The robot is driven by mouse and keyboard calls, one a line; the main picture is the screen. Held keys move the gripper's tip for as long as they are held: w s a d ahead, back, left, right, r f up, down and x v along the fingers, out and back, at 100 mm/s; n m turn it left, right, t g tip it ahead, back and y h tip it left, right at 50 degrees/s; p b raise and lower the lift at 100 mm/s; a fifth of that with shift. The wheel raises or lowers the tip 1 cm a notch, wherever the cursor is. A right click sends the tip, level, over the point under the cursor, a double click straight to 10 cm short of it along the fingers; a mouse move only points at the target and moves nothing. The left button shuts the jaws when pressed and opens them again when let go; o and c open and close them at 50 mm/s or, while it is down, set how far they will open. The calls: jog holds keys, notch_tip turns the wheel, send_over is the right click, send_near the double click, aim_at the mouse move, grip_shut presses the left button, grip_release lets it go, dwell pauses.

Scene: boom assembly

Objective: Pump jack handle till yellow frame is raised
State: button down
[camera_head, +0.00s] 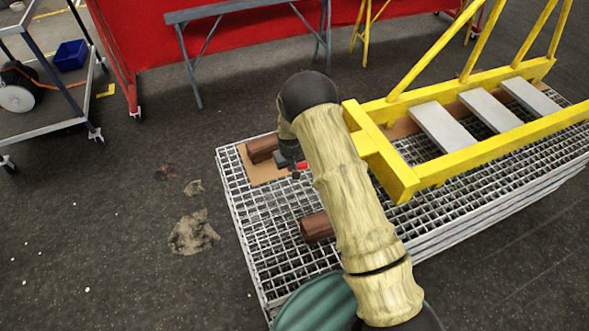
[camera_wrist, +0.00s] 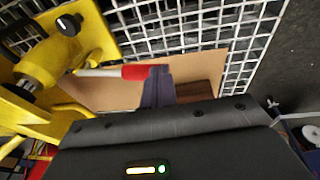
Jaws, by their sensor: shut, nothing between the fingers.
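The yellow frame (camera_head: 462,163) extends across the right of the head view, above the grating. In the wrist view, a yellow jack (camera_wrist: 40,70) with a dark round cap is at the left. Its pale handle (camera_wrist: 98,72) points right and ends in a red grip (camera_wrist: 143,72). A bit of the red grip shows in the head view (camera_head: 302,165). My gripper (camera_wrist: 157,85) is shut and empty, its fingertips at the free end of the red grip. Whether they touch it is unclear. My arm hides most of the jack in the head view.
A stack of metal gratings (camera_head: 262,235) carries brown wooden blocks (camera_head: 317,227) and a cardboard sheet (camera_head: 262,172). A grey trestle (camera_head: 190,62) and a wheeled cart (camera_head: 45,128) stand farther back. The floor left of the gratings is largely open.

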jog(key=v, duration=0.7)
jog(key=shift+b, duration=0.35)
jog(key=shift+w+a+r, duration=0.1)
jog(key=shift+r, duration=0.05)
